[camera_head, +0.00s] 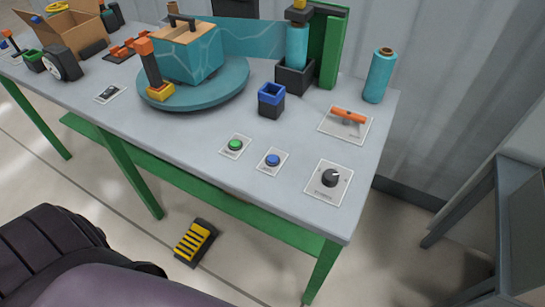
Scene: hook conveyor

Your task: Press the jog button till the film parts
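A green button (235,145) and a blue button (273,160) sit on separate white plates near the table's front edge. Their labels are too small to read, so I cannot tell which is the jog button. A teal film (250,36) stretches unbroken from the wrapped box (190,58) on the round turntable (215,92) to the upright film roll (297,47) by the green post (331,48). The wrapped box has a dark handle on top. Neither of my grippers is in view.
A black knob (330,178) and an orange lever (348,115) are on plates at the right. A blue-topped holder (271,99) and spare teal roll (379,76) stand nearby. A yellow-striped pedal (195,241) lies on the floor. An open carton (72,35) is at the left.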

